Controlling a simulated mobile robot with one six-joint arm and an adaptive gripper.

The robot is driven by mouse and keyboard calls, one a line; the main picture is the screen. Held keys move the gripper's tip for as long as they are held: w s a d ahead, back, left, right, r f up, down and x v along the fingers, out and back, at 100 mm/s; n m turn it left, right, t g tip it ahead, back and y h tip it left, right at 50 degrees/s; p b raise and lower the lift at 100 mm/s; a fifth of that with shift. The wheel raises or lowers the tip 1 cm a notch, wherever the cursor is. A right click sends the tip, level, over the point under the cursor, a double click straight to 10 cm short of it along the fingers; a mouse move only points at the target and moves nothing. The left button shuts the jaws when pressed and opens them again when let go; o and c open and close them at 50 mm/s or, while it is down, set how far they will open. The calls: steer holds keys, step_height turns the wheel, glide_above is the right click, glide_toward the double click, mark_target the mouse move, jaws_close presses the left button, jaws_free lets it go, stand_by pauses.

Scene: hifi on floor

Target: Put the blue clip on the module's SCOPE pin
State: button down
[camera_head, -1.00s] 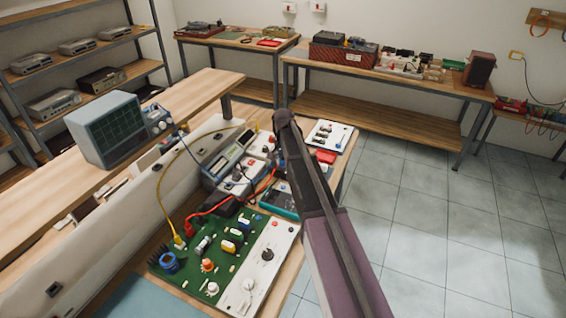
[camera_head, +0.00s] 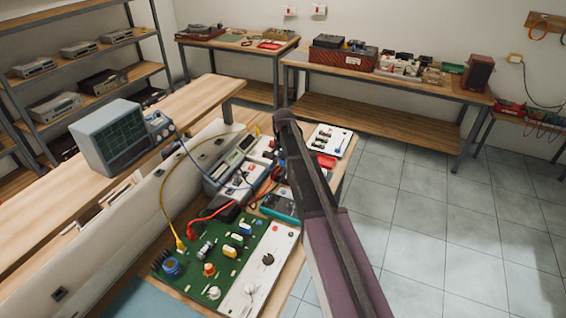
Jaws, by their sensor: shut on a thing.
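My arm reaches up from the lower right over the bench, and its dark end hides my gripper's jaws. A thin blue lead (camera_head: 190,158) leaves the oscilloscope (camera_head: 114,137) and runs down toward the bench instruments near my arm. I cannot make out the blue clip. A green circuit board (camera_head: 215,262) with a white control strip (camera_head: 262,268) lies on the near bench. A white panel with dark knobs (camera_head: 330,138) lies beyond my arm. No SCOPE label is readable, so I cannot tell which one is the module.
A yellow lead (camera_head: 160,190) arcs from the green board to the back of the bench. A red lead (camera_head: 207,213) also reaches the board. Bench instruments (camera_head: 238,182) crowd the middle. A raised wooden shelf (camera_head: 60,205) runs along the left. The tiled floor at right is clear.

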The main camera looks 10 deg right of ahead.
mark_target(283, 160)
steer(key=shift+r+p, duration=1.65)
steer(key=shift+r, duration=0.05)
steer(key=shift+r, duration=0.3)
steer(key=shift+d, duration=0.1)
